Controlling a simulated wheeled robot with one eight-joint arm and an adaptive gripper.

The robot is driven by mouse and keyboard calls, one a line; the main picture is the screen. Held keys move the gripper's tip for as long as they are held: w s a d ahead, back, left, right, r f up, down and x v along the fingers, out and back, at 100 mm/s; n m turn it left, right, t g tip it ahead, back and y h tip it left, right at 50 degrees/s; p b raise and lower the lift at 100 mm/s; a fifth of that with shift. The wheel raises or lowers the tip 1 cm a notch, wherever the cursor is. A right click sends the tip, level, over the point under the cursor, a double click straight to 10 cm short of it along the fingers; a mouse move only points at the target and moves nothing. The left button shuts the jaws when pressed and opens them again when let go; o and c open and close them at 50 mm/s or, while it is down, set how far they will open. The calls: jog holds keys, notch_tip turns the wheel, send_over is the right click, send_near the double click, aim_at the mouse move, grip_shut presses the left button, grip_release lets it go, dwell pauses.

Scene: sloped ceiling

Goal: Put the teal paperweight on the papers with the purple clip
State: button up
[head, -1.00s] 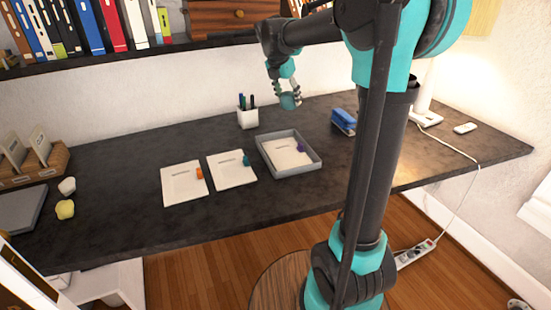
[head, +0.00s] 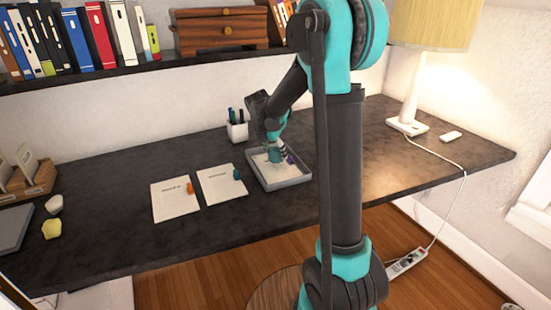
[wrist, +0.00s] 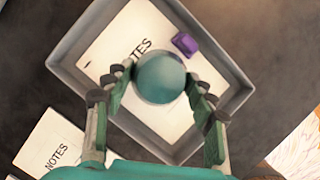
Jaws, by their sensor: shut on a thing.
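The teal paperweight (wrist: 161,77) is round and sits between the fingers of my gripper (wrist: 160,95), which is shut on it. In the head view my gripper (head: 275,153) is low over the grey tray (head: 284,182). The papers with the purple clip (wrist: 118,45) lie in this tray, and the paperweight appears over them; I cannot tell whether it touches them.
Papers with an orange clip (head: 174,202) and papers with a teal clip (head: 219,187) lie left of the tray. A pen cup (head: 237,131) stands behind it. A lamp (head: 408,122) is at the right. The desk front is clear.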

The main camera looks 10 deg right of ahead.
aim_at(276, 157)
jog(key=shift+f, duration=1.45)
jog(key=shift+f, duration=0.1)
jog(key=o, duration=1.5)
jog(key=v, duration=1.2)
